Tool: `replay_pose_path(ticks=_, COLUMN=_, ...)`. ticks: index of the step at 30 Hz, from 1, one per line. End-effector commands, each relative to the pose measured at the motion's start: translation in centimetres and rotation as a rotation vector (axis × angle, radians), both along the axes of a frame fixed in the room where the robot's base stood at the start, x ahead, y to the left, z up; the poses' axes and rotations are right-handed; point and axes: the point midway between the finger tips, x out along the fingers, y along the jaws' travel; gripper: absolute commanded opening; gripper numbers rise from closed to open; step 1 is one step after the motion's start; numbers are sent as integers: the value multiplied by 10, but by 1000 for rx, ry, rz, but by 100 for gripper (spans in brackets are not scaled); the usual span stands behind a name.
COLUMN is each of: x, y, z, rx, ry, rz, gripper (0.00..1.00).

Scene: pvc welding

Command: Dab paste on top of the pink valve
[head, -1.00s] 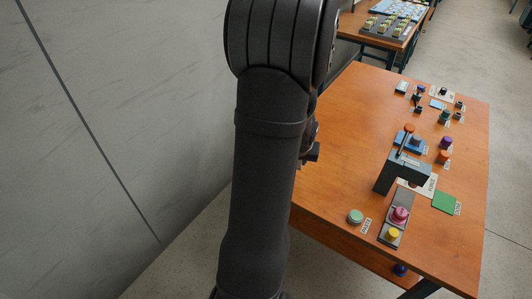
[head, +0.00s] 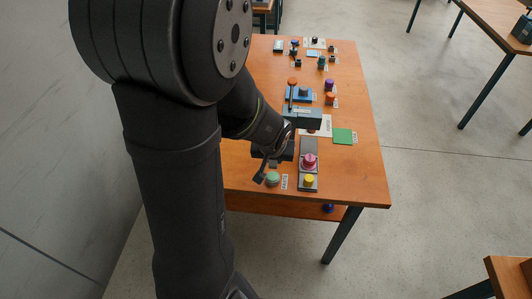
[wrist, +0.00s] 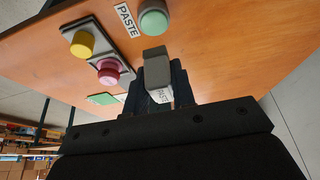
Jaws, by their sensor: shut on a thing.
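The pink valve (head: 309,161) stands upright on a grey plate (head: 309,145); it also shows in the wrist view (wrist: 109,70). A round pale-green pot (head: 272,179), beside a label reading PASTE (head: 284,182), is at the table's near left edge; the wrist view shows it too (wrist: 153,19). My gripper (wrist: 160,82) is shut on a grey block-shaped tool (wrist: 157,68) with a partly hidden white label. The tool's end points toward the pot and looks apart from it. In the head view my gripper (head: 268,165) is left of the pink valve, above the pot's far side.
A yellow valve (head: 309,180) sits in front of the pink one. A green square (head: 343,136) lies to the right. A blue-grey block (head: 302,116) and an orange-knobbed lever (head: 292,82) stand behind.

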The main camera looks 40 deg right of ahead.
Motion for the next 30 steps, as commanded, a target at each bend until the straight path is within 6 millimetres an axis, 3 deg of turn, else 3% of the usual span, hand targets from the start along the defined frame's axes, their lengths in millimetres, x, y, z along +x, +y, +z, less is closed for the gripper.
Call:
replay_pose_path(ticks=15, x=1, y=1, z=-48, rx=1, ry=0, rz=0, gripper=5)
replay_pose_path(ticks=30, x=1, y=0, z=-53, rx=-1, ry=1, rz=1, gripper=5)
